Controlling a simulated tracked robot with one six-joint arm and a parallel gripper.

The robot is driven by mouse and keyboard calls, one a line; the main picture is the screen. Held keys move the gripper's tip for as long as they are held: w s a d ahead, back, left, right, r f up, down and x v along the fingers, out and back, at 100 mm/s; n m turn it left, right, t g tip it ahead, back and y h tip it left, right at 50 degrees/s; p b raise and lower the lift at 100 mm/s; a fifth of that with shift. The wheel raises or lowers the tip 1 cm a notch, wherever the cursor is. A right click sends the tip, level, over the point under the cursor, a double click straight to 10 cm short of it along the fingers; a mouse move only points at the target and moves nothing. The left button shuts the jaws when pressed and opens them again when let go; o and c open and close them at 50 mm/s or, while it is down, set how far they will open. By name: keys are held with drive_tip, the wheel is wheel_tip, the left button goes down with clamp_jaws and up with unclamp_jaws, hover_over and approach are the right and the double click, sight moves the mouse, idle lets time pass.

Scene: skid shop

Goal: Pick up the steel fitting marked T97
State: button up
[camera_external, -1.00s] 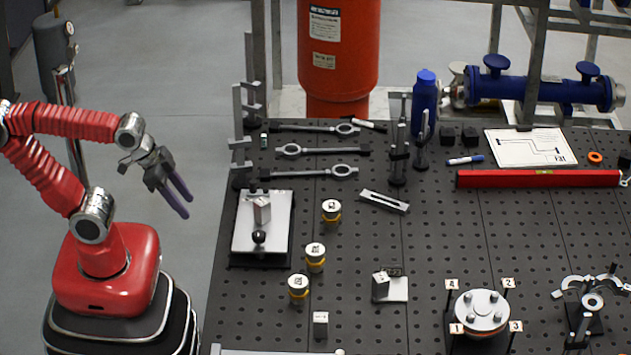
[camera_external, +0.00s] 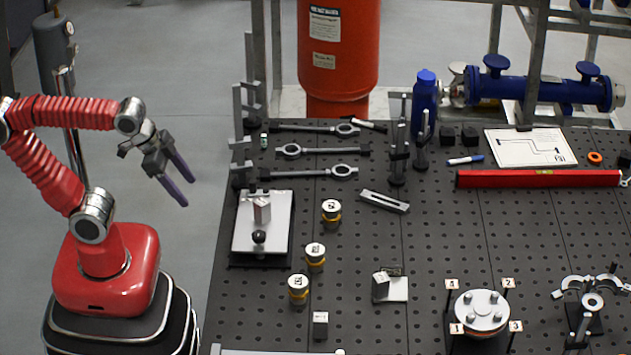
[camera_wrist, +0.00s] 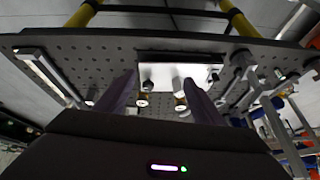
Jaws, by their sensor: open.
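Three short steel fittings with yellow bands stand upright on the perforated bench: one at the back (camera_external: 331,211), one in the middle (camera_external: 315,256) and one in front (camera_external: 298,289). Each has a pale top label with dark marks too small to read, so I cannot tell which is T97. My gripper (camera_external: 187,192) is open and empty, in the air left of the bench, apart from all three. In the wrist view, my gripper's two dark fingers (camera_wrist: 160,79) stand apart with the bench beyond. Small round pale-topped pieces show there, unreadable.
The bench (camera_external: 430,245) also holds a plate with a block and knob (camera_external: 248,246), a small metal block (camera_external: 320,324), a block on a pale plate (camera_external: 397,290), and a numbered flange (camera_external: 482,309).

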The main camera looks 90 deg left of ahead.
drive_tip(key=w+d+m+t+y, duration=0.2)
drive_tip(key=w+m+y, duration=0.3)
drive_tip(key=w+m, duration=0.95)
drive_tip(key=w+d+m+t+h, duration=0.1)
drive_tip(key=w+d+m+t, duration=0.2)
drive_tip(key=d+m, duration=0.6)
drive_tip(key=w+d+m+t+h, duration=0.2)
drive_tip(key=w+d+m+t, duration=0.15)
drive_tip(key=d+m, duration=0.5)
drive_tip(key=m, duration=0.1)
approach(293, 288)
drive_tip(key=shift+w+a+f+g, duration=0.35)
drive_tip(key=shift+w+a+f, duration=0.25)
drive_tip(key=shift+a+f, duration=0.3)
drive_tip(key=shift+w, duration=0.1)
drive_tip(key=x, duration=0.8)
drive_tip(key=shift+w+a+f, duration=0.1)
drive_tip(key=shift+w+f, duration=0.05)
drive_tip(key=shift+w, duration=0.05)
